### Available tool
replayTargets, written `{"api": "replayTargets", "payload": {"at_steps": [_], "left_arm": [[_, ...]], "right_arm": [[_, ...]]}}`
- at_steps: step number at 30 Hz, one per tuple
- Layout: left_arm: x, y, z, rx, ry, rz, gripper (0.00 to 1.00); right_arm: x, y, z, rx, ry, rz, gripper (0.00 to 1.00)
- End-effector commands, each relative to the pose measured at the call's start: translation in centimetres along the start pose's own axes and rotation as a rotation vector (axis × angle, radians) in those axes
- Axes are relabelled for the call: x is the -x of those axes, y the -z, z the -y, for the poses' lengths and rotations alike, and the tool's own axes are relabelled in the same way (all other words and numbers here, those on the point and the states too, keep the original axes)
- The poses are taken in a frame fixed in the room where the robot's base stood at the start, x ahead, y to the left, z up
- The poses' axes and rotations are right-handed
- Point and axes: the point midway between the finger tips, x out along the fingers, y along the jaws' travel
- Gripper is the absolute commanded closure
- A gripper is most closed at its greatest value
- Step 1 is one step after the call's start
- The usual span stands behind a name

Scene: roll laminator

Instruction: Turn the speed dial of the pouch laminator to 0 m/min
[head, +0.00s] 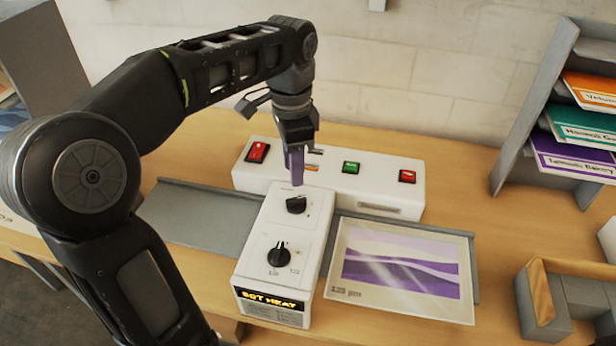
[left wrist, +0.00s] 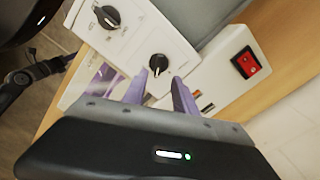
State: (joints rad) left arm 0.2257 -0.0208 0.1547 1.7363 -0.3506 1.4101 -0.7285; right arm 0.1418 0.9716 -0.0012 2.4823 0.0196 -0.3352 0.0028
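The white pouch laminator (head: 335,192) stands on the table, with a control box (head: 262,228) reaching toward me. The box carries two black dials, a far one (head: 296,204) and a near one (head: 279,254); their print is too small to show which sets speed. My left gripper (head: 297,168) points down just above and behind the far dial. In the left wrist view its purple fingers (left wrist: 160,92) are apart and empty, with the far dial (left wrist: 158,63) beyond the gap between their tips. The near dial (left wrist: 107,17) shows farther off. My right gripper is out of view.
A red rocker switch (head: 257,152), a green button (head: 351,167) and a red button (head: 407,176) sit on the laminator. A purple print (head: 400,270) lies right of the box. A paper rack (head: 535,110) and a wooden-edged holder (head: 538,290) stand at the right.

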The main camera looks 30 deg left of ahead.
Motion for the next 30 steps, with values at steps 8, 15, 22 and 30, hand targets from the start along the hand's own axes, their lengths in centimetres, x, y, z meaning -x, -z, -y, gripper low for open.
{"api": "replayTargets", "payload": {"at_steps": [8,15,22,30], "left_arm": [[0.0,0.0,0.0,0.0,0.0,0.0,0.66],[-1.8,0.0,0.0,0.0,-0.001,0.001,0.66],[-5.1,-0.1,-0.1,0.001,-0.004,0.003,0.66],[-7.7,0.0,0.0,0.001,-0.001,0.001,0.66]], "right_arm": [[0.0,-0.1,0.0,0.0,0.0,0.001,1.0],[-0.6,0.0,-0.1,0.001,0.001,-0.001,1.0],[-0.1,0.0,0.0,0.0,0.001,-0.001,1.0],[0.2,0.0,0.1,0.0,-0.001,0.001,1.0]]}}
